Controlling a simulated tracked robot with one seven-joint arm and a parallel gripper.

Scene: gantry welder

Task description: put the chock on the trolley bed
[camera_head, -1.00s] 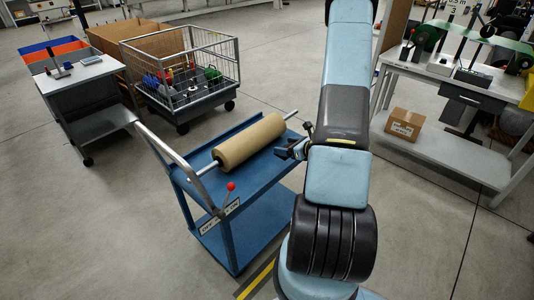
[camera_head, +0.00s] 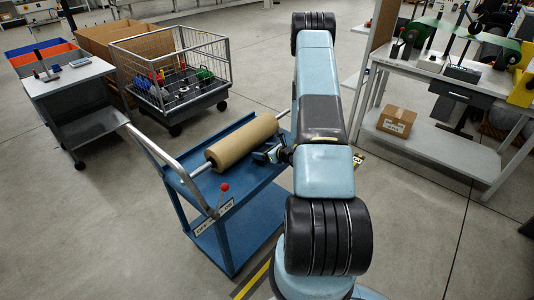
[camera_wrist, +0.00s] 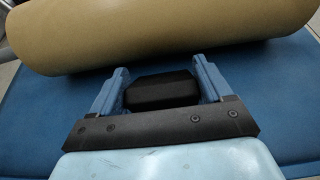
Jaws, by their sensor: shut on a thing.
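The chock (camera_wrist: 162,92) is a small black block with bevelled edges, seen in the wrist view between the two blue fingers of my gripper (camera_wrist: 160,70). My gripper is shut on it. The trolley bed (camera_wrist: 40,112) is the blue surface beneath; it is also the top of the blue trolley in the head view (camera_head: 238,183). A tan roll (camera_wrist: 170,35) lies across the bed just beyond the chock. In the head view my gripper (camera_head: 268,154) is over the bed's right side, close to the roll (camera_head: 240,142). I cannot tell whether the chock touches bed or roll.
The roll's metal shaft sticks out at its ends. The trolley has a grey handle (camera_head: 165,158) and a red-knobbed lever (camera_head: 224,188) at the left. A wire cage cart (camera_head: 170,75) stands behind, and a workbench (camera_head: 440,150) with a carton (camera_head: 397,121) stands right.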

